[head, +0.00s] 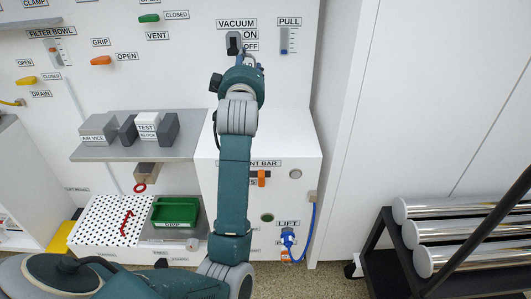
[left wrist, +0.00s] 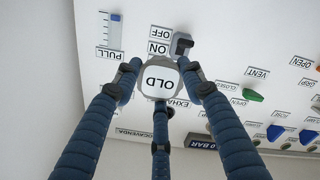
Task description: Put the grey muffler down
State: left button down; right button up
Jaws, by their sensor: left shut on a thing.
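The grey muffler (left wrist: 145,66) is a small grey piece with a white face marked OLD, seen in the left wrist view between the blue ribbed fingers of my left gripper (left wrist: 160,88). The fingers are closed around it. In the head view my left gripper (head: 240,66) is up against the white panel, just below the VACUUM switch. The muffler cannot be made out there, as my gripper and wrist cover it. My right gripper is in neither view.
The dark VACUUM switch (head: 234,42) is close above my gripper. A grey shelf (head: 100,154) holds grey blocks. Below are a white perforated mat (head: 90,225) with a red piece and a green tray (head: 176,200). A rack (head: 380,262) of shiny rolls stands at right.

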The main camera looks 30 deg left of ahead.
pick_arm(q)
jog(key=f+b, duration=0.2)
jog(key=f, duration=0.8)
jog(key=f+b, duration=0.2)
jog(key=f, duration=0.7)
jog(key=shift+w+a+f+b, duration=0.1)
jog(key=shift+a+f+b, duration=0.1)
jog(key=shift+f+b, duration=0.15)
jog(key=shift+f, duration=0.1)
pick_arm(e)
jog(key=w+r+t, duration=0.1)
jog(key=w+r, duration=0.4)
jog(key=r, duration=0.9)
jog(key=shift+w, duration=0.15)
pick_arm(q)
jog(key=shift+f, duration=0.1)
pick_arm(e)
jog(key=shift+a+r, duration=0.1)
pick_arm(q)
jog(key=shift+f, duration=0.15)
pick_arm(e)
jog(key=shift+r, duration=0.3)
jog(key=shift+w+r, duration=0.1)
